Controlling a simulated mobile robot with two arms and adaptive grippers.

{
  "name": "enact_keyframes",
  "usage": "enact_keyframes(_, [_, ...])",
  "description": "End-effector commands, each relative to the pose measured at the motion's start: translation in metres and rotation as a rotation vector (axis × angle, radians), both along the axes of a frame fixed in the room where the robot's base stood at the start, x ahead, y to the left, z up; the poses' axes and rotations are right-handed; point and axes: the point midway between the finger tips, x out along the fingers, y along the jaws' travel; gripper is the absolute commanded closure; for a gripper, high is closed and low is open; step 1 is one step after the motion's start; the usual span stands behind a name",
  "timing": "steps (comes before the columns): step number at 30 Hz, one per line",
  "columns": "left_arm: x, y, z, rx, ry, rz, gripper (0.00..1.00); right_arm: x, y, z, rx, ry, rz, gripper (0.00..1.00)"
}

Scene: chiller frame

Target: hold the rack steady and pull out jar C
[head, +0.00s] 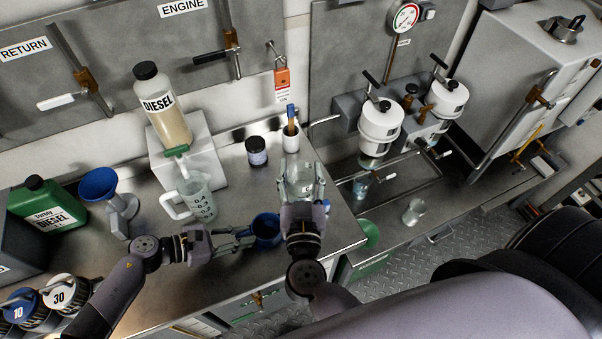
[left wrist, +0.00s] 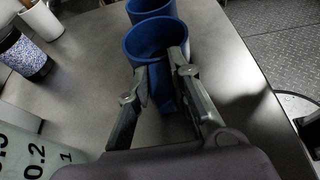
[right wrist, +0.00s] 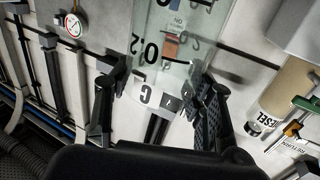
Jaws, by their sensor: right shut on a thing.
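Jar C (head: 301,178) is a clear jar between the fingers of my right gripper (head: 299,190). The gripper is shut on it, up and to the right of the rack in the head view. Its white label with a C (right wrist: 155,95) shows in the right wrist view. The blue rack (head: 266,228) stands on the bench near its front edge. In the left wrist view it shows two round blue holders (left wrist: 150,36), one behind the other. My left gripper (head: 250,238) has its fingers on either side of the nearer holder's wall (left wrist: 160,84). Whether they press on it is unclear.
A measuring jug (head: 196,197) stands below a tipped diesel bottle (head: 164,112) on a white block. A dark jar (head: 256,150) and a white cup (head: 290,138) stand behind jar C. A blue funnel (head: 103,190) is at left. The bench's right edge is close to the rack.

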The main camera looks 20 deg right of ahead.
Motion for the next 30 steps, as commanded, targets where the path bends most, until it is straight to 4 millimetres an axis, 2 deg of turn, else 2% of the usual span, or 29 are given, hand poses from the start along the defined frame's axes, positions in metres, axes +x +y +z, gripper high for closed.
enact_keyframes(9, [0.0,0.0,0.0,-0.001,0.0,0.0,0.59,0.0,0.0,0.0,0.0,0.0,0.0,0.83])
enact_keyframes(19, [0.001,0.003,0.002,-0.001,0.0,0.001,0.59,0.0,0.0,0.0,0.0,0.0,0.0,0.83])
enact_keyframes(23, [0.001,0.017,0.007,0.0,-0.001,0.003,0.59,0.0,0.0,0.0,0.0,0.0,0.0,0.83])
enact_keyframes(30, [0.0,0.065,0.026,0.002,0.0,0.002,0.59,0.0,0.0,0.0,0.0,0.0,0.0,0.83])
